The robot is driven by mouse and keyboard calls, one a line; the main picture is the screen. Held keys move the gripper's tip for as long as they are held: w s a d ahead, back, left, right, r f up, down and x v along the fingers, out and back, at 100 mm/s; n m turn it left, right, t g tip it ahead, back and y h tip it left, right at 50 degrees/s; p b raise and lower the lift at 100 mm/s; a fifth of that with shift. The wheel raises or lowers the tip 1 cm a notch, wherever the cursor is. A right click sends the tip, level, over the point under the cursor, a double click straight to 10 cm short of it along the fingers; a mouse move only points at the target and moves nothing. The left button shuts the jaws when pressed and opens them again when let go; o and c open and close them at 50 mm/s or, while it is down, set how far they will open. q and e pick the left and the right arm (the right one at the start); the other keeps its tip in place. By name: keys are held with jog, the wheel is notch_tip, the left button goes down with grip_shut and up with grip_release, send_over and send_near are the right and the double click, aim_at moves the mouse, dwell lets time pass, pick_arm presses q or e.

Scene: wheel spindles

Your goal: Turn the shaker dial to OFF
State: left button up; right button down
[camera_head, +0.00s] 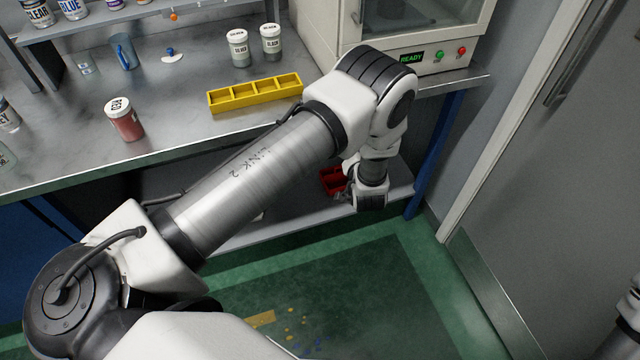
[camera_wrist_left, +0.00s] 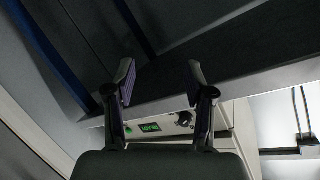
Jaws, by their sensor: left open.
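The shaker is a white cabinet (camera_head: 332,32) at the top right of the bench in the head view, with a green READY display (camera_head: 411,58). In the left wrist view its panel appears upside down, with the display (camera_wrist_left: 150,128) and a dark round dial (camera_wrist_left: 184,118) beside it. My left arm hides the dial in the head view, and its setting is too small to read. My left gripper (camera_head: 370,198) hangs below the bench's front edge.
A red bin (camera_head: 333,180) sits on the lower shelf near my gripper.

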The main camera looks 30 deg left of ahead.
pick_arm(q)
jog(key=s+f+g+h+b, duration=0.2)
jog(key=s+f+g+h, duration=0.2)
jog(key=s+f, duration=0.7)
jog(key=s, duration=0.5)
jog(key=shift+a+f+m+g+h, duration=0.3)
jog(key=shift+a+f+m, duration=0.05)
jog(key=shift+f+m, duration=0.05)
jog(key=s+d+g+h, duration=0.2)
jog(key=s+g, duration=0.1)
jog(key=s, duration=0.8)
jog(key=s+d+g+h, duration=0.1)
jog(key=s+g+h, duration=0.1)
jog(key=s, duration=1)
jog(key=shift+d+r+n+g, duration=0.3)
jog(key=shift+d+n+g, duration=0.1)
jog(key=shift+g, duration=0.5)
